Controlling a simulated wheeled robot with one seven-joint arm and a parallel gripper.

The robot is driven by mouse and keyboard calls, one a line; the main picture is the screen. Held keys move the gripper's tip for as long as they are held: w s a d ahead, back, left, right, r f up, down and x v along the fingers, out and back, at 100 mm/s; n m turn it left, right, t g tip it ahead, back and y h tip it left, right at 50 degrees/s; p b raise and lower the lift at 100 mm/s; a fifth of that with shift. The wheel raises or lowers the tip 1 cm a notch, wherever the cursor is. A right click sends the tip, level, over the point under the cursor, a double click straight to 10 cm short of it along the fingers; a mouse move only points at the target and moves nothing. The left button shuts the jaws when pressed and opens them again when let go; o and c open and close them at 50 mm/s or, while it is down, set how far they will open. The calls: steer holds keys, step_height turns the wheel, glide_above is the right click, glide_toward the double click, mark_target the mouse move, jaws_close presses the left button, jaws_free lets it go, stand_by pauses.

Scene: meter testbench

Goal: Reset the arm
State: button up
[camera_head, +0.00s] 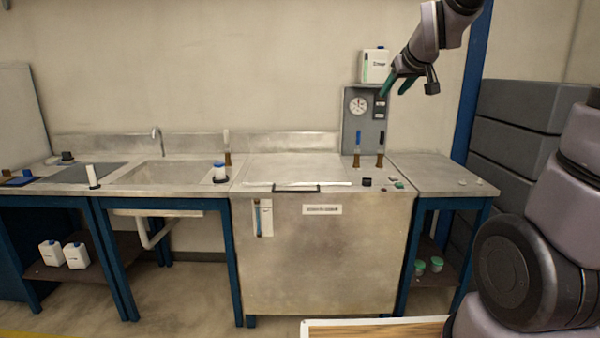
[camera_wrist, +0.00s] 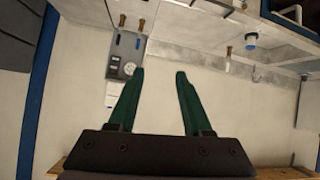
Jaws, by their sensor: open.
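My arm reaches in from the upper right of the head view. My gripper (camera_head: 397,86) hangs in the air in front of the wall, near the grey gauge panel (camera_head: 356,122) and the white canister (camera_head: 375,66). In the wrist view my gripper (camera_wrist: 160,78) shows two green fingers spread apart with nothing between them. The wrist picture is upside down, with the bench along its top edge and the gauge panel (camera_wrist: 125,52) beyond the left finger.
A steel cabinet (camera_head: 322,250) with a front handle stands below the panel. Two brush-like tools (camera_head: 380,150) stand on its top. A sink (camera_head: 175,175) lies to the left, a small side table (camera_head: 440,172) to the right. Grey stacked blocks (camera_head: 520,110) fill the right side. Open floor lies in front.

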steer(key=s+f+m+g+y, duration=0.1)
steer(key=s+m+g, duration=0.3)
steer(key=s, duration=2.1)
steer(key=shift+f+m, duration=0.6)
steer(key=shift+m, duration=0.6)
steer(key=shift+d, duration=0.1)
